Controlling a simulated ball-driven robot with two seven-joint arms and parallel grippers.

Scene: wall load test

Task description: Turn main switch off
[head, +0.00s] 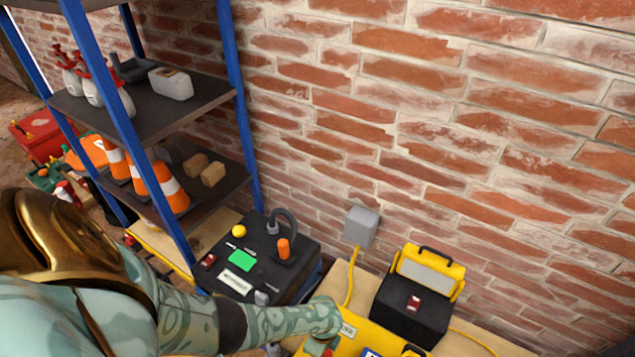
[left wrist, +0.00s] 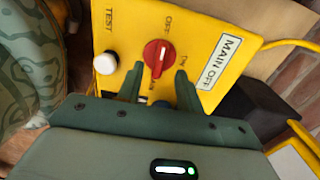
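The main switch is a red rotary knob (left wrist: 157,56) on a yellow panel (left wrist: 200,30) in the left wrist view. Its white pointer mark points roughly up toward the printed OFF. A white label (left wrist: 223,62) beside it reads MAIN OFF. My left gripper (left wrist: 159,71) is open, with its two dark green fingers apart on either side of the knob's lower edge. I cannot tell whether they touch it. In the head view my left gripper (head: 322,342) is low at the yellow box (head: 372,338), partly cut off by the frame. My right gripper is out of view.
A white TEST button (left wrist: 105,63) sits left of the knob. A black-and-yellow case (head: 412,305) stands behind the box. A blue shelf (head: 150,105) and brick wall (head: 430,110) bound the area.

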